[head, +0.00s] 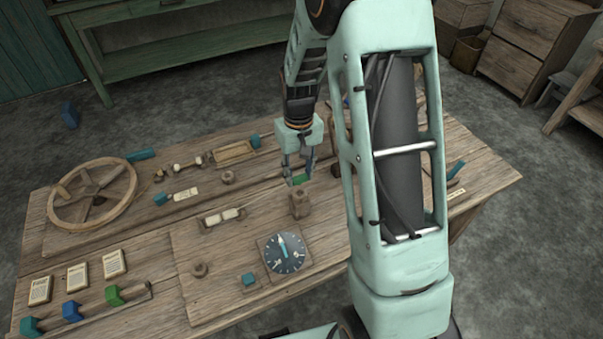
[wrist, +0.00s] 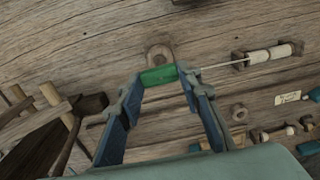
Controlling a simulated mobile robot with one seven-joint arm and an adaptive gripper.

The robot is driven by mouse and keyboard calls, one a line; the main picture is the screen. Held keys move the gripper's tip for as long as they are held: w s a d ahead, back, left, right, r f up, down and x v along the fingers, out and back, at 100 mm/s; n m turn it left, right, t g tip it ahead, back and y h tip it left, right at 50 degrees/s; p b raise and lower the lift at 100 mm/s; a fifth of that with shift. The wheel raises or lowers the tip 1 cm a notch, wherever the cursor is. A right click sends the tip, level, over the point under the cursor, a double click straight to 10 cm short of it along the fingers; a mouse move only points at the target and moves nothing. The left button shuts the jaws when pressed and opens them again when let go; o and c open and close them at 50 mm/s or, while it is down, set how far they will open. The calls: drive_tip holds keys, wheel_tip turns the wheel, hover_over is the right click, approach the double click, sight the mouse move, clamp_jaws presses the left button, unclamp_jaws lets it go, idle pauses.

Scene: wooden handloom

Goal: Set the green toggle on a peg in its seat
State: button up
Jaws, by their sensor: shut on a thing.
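My gripper (head: 299,178) is shut on the green toggle (head: 300,181), a small green bar, and holds it above the table. In the wrist view the toggle (wrist: 158,76) lies crosswise between the two fingertips. A wooden block (head: 300,204) stands on the table just in front of and below the gripper in the head view; it looks like the seat. In the wrist view a wooden block (wrist: 158,53) shows just past the toggle, partly hidden by it. I cannot tell whether toggle and block touch; they look apart in the head view.
A dial (head: 284,253) sits in front of the block. A slotted piece with pale rollers (head: 222,216) and a wooden knob (head: 228,177) lie left of it. A spoked wheel (head: 92,192) and a rail with coloured blocks (head: 90,306) are farther left.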

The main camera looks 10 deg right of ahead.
drive_tip(key=shift+f+b, duration=1.7)
drive_tip(key=shift+f, duration=0.75)
drive_tip(key=o, duration=0.8)
wheel_tip(320, 180, up, 12)
drive_tip(key=shift+r, duration=0.1)
